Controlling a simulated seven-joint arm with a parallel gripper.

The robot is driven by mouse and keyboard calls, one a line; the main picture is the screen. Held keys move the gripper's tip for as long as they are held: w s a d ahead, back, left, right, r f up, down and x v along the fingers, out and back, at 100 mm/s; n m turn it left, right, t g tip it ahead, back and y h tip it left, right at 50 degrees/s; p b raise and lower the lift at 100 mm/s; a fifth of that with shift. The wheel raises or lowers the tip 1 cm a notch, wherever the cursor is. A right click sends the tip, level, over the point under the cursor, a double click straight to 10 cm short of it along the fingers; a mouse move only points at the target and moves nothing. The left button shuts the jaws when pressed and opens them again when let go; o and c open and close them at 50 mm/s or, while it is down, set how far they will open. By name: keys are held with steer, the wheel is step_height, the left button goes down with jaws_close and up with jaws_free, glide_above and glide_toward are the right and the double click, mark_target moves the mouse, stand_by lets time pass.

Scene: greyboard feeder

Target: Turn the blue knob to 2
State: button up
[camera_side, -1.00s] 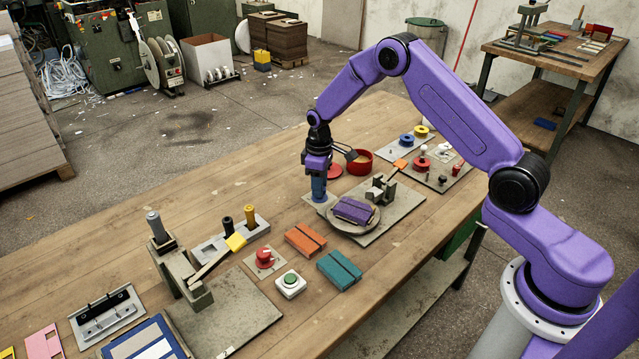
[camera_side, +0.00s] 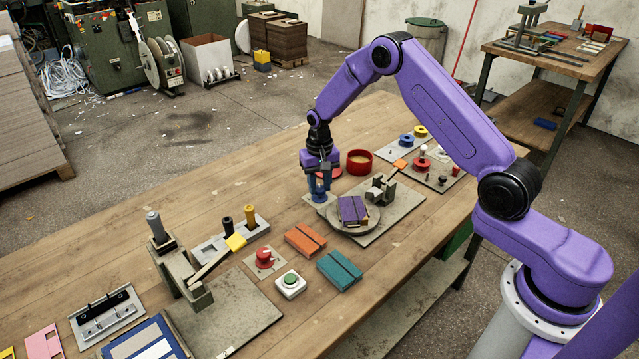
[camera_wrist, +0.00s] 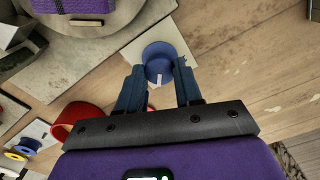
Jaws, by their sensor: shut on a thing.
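The blue knob (camera_wrist: 160,52) sits on a pale grey plate (camera_wrist: 185,72), with a white pointer mark on its near side in the wrist view. My gripper (camera_wrist: 159,68) has its two blue fingers on opposite sides of the knob, shut on it. In the side view my gripper (camera_side: 320,184) points down over the knob, which is largely hidden by the fingers. No numbers are readable around the knob, so its setting cannot be told. Beside it, a round turntable (camera_side: 366,230) carries a purple block (camera_side: 352,210) with a dark band.
A metal clamp (camera_side: 383,186) stands by the turntable. An orange block (camera_side: 305,240), a teal block (camera_side: 339,270), a green button (camera_side: 290,284) and a red knob (camera_side: 264,258) lie in front.

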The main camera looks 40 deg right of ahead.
mark_target(320, 188)
steer(key=shift+m, duration=1.7)
steer(key=o, duration=1)
steer(key=shift+o, duration=0.2)
step_height(320, 188, up, 18)
steer(key=shift+f, duration=0.25)
